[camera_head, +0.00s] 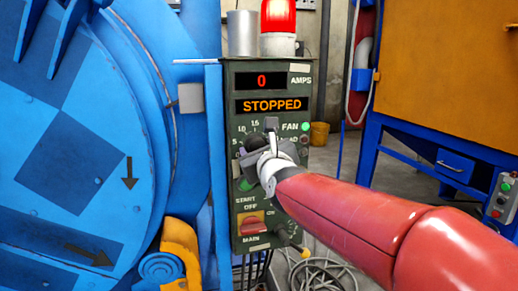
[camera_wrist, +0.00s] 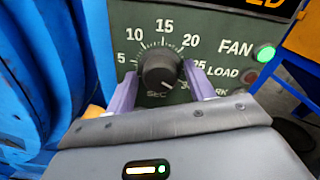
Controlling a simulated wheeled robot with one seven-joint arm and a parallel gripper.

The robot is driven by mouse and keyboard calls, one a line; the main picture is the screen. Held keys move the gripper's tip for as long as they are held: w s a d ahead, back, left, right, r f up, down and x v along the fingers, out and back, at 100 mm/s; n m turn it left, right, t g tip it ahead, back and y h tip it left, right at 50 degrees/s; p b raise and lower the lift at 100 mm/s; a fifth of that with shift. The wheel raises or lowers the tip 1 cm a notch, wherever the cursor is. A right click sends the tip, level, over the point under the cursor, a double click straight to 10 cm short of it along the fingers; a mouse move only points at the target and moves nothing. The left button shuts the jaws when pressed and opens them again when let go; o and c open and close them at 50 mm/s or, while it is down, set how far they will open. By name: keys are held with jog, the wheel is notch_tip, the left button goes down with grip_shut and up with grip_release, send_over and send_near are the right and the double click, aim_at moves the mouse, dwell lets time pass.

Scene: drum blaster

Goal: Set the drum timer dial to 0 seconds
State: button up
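The timer dial (camera_wrist: 160,68) is a round black knob on the green control panel, in the middle of the wrist view. Its printed scale shows 5, 10, 15, 20 and 25, with SEC below. A small pale mark on the knob seems to point down and to the right, away from the 5 side. My gripper (camera_wrist: 160,78) has its two purple fingers on either side of the dial, with a small gap visible at each side; contact is unclear. In the head view, my gripper (camera_head: 253,146) hides the dial.
The control panel (camera_head: 235,105) shows 0 AMPS and STOPPED, with a lit green FAN lamp (camera_head: 305,127). A red MAIN switch (camera_head: 251,223) sits lower down. The large blue drum machine (camera_head: 90,130) stands close at left; an orange cabinet (camera_head: 450,70) stands at right.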

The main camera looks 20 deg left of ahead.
jog(key=c, duration=0.8)
